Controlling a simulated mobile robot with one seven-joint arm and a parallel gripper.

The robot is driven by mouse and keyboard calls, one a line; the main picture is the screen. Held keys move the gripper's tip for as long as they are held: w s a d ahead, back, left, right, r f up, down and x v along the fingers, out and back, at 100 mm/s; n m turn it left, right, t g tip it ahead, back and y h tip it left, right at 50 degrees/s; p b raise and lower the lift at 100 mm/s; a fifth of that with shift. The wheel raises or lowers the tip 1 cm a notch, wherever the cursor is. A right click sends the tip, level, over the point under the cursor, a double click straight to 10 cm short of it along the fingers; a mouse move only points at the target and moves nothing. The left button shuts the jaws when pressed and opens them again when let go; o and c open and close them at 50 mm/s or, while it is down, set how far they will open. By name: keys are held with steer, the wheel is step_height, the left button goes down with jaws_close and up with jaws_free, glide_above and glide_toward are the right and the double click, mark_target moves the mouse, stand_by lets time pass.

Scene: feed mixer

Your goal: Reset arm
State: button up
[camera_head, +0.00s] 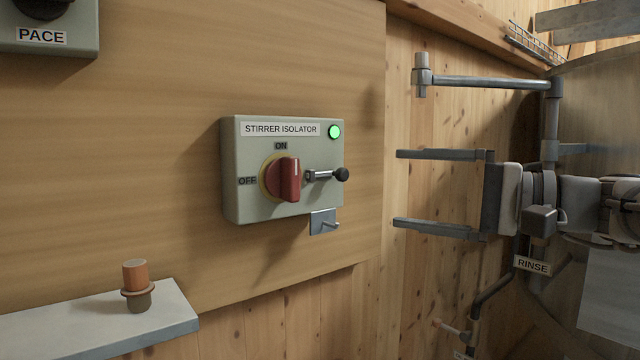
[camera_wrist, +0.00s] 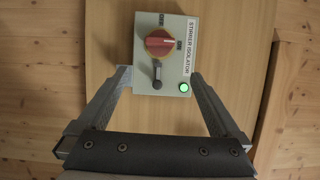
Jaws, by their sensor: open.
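My gripper (camera_head: 398,188) is at the right of the head view, its two fingers spread apart and pointing left, with nothing between them. It is apart from the grey stirrer isolator box (camera_head: 240,205) on the wooden panel. The box's red knob (camera_head: 284,180) points up at ON, and a green lamp (camera_head: 334,132) is lit. A small lever with a black ball end (camera_head: 342,174) sticks out to the right of the knob. In the wrist view, the isolator box (camera_wrist: 181,55) appears beyond and between the open fingers (camera_wrist: 159,73).
A grey box marked PACE (camera_head: 75,42) is at the top left. An orange-topped peg (camera_head: 135,275) stands on a pale shelf (camera_head: 60,330) at the lower left. A small metal hook plate (camera_head: 318,222) is under the isolator. Pipes and a RINSE label (camera_head: 532,265) are at the right.

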steer(key=s+a+f+g+h, duration=0.1)
steer(key=s+a+f+h, duration=0.15)
steer(key=f, duration=0.25)
steer(key=s+a+f+g+h, duration=0.1)
steer(key=s+a+f+g, duration=0.15)
steer(key=f, duration=0.25)
steer(key=s+d+f+n+h, duration=0.1)
steer(key=s+f+n+h, duration=0.3)
steer(key=f, duration=0.5)
steer(key=s+d+f+n+h, duration=0.2)
steer(key=s+f+h, duration=0.5)
steer(key=f, duration=0.3)
step_height(320, 180, up, 22)
steer(key=p, duration=2.2)
steer(key=shift+d+r+n+g, duration=0.15)
steer(key=shift+r+n+g, duration=0.05)
steer(key=shift+n+g, duration=0.2)
steer(key=shift+h, duration=0.25)
